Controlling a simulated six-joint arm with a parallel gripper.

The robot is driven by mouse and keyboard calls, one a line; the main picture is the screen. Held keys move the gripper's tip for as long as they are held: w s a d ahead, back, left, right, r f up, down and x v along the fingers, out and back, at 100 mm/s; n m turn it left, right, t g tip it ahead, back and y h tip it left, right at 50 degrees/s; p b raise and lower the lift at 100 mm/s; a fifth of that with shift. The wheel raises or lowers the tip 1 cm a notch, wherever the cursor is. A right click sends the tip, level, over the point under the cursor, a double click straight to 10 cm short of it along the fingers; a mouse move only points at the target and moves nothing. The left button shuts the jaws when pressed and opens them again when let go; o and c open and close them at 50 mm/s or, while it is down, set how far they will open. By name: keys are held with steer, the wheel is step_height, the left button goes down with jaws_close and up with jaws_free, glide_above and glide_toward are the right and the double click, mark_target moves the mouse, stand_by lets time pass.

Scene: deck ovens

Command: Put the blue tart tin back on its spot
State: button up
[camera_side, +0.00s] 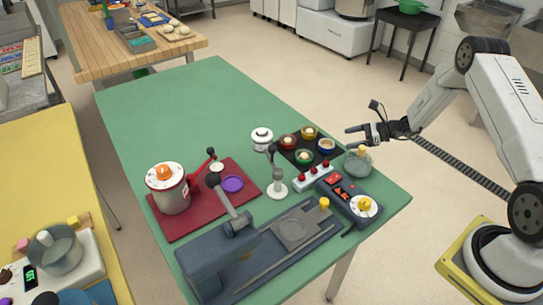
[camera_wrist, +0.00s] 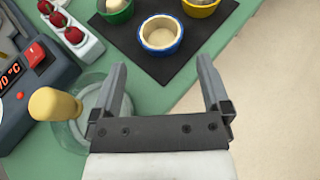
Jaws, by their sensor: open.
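The blue tart tin (camera_side: 326,146) is at the right corner of a black mat (camera_side: 284,152) on the green table. In the wrist view the blue tin (camera_wrist: 161,35) is upright, with a pale cream filling or shell inside, and appears to rest on the black mat (camera_wrist: 153,66). My gripper (camera_side: 351,138) is open and empty, to the right of the blue tin and apart from it. In the wrist view my gripper (camera_wrist: 162,72) has both fingers spread, with the tin beyond their tips. No separate marked spot for the tin is discernible.
Yellow (camera_side: 309,132), red (camera_side: 288,141) and green (camera_side: 304,157) tins share the mat. The table's far-left area is clear.

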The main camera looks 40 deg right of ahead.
steer(key=shift+v, duration=1.95)
steer(key=shift+a, duration=0.1)
steer(key=s+a+r+n+g+h, duration=0.2)
steer(key=s+a+r+n+g, duration=0.2)
steer(key=a+r+n+g, duration=0.5)
steer(key=s+a+r+n+t+h, duration=0.1)
steer(key=s+a+r+n+h, duration=0.1)
steer(key=s+a+n, duration=0.4)
steer(key=s+a+r+n+t+h, duration=0.1)
steer(key=s+a+r+n+h, duration=0.1)
steer(key=s+a+n+h, duration=0.3)
steer(key=shift+s+a+r+n+h, duration=0.45)
steer(key=shift+s+n, duration=1)
steer(key=shift+n, duration=2.05)
steer(key=shift+f, duration=0.15)
